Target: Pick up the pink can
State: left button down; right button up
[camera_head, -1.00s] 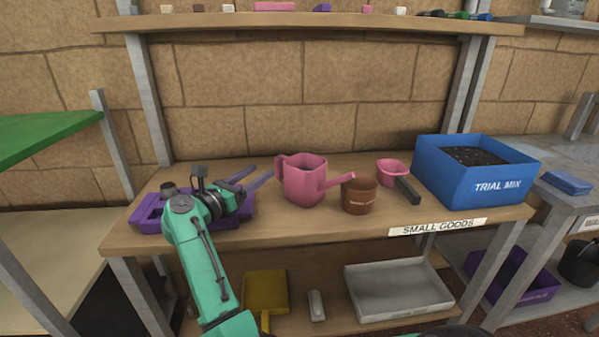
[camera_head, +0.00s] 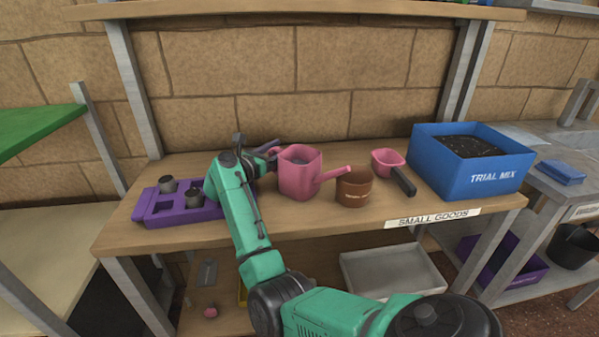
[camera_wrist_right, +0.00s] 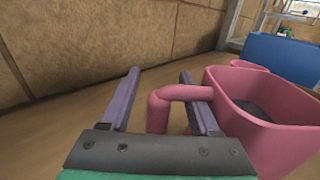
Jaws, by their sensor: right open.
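The pink can (camera_head: 300,178), with a spout to the right and a loop handle to the left, stands upright on the wooden shelf (camera_head: 330,222). My right gripper (camera_head: 268,150) is at its handle side. In the right wrist view the jaws (camera_wrist_right: 160,80) are open, and the can's handle (camera_wrist_right: 160,112) stands between the two purple fingers. The right finger appears to pass through the handle loop, next to the can body (camera_wrist_right: 270,125). I cannot tell whether a finger touches the handle. My left gripper is not in view.
A brown pot (camera_head: 354,188) stands just right of the can, by its spout. A purple tray (camera_head: 165,213) with dark plugs lies left, beside my arm. A wall (camera_head: 300,70) rises behind.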

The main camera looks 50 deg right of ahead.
jog(key=shift+a, duration=0.1)
grip_shut()
